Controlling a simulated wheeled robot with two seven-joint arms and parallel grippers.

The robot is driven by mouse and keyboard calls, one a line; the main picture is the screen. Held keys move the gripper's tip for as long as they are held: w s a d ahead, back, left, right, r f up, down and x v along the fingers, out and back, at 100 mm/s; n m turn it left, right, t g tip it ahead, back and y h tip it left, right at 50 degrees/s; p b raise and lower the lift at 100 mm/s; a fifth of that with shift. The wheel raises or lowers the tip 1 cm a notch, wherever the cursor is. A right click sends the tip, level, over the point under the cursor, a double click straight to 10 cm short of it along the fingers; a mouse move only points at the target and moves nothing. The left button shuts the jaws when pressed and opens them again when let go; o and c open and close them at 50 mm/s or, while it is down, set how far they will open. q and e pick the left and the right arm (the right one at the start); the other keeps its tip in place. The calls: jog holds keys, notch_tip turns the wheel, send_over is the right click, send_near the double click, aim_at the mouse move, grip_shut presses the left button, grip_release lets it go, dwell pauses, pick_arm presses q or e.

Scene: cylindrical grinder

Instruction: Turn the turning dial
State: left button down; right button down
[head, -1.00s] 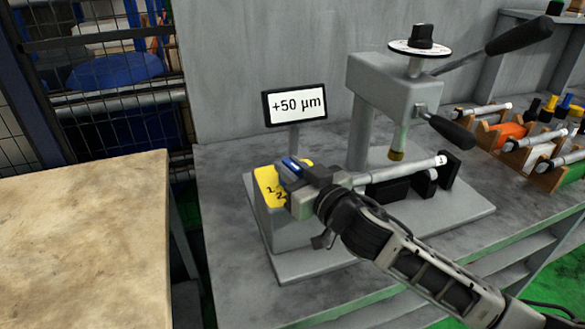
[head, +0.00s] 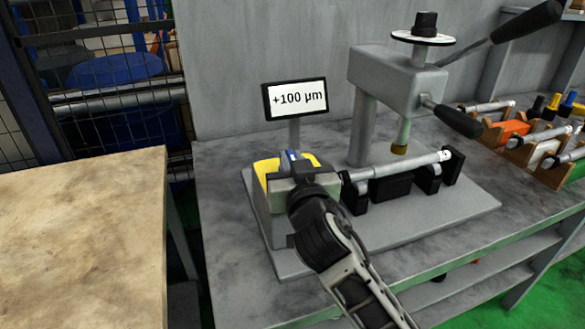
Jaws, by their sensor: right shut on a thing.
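My right gripper (head: 294,164) is at the yellow-topped grey box (head: 262,168) on the left of the fixture's base. It is shut on the turning dial there, which is mostly hidden behind the gripper. The gripper body covers most of the yellow face and its printed numbers. The display (head: 296,99) above the box reads +100 µm. My left gripper is not in view.
A grey press stand (head: 397,76) with a black knob (head: 425,24) and levers stands behind. A metal shaft (head: 400,166) lies on black supports right of my gripper. Racks of parts (head: 540,140) stand at the right. A bare tabletop (head: 80,235) is at left.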

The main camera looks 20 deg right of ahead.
jog(key=shift+f+m+h+b, duration=0.1)
jog(key=shift+m+h+b, duration=0.55)
jog(key=shift+h, duration=0.55)
jog(key=c, duration=1.4)
grip_release()
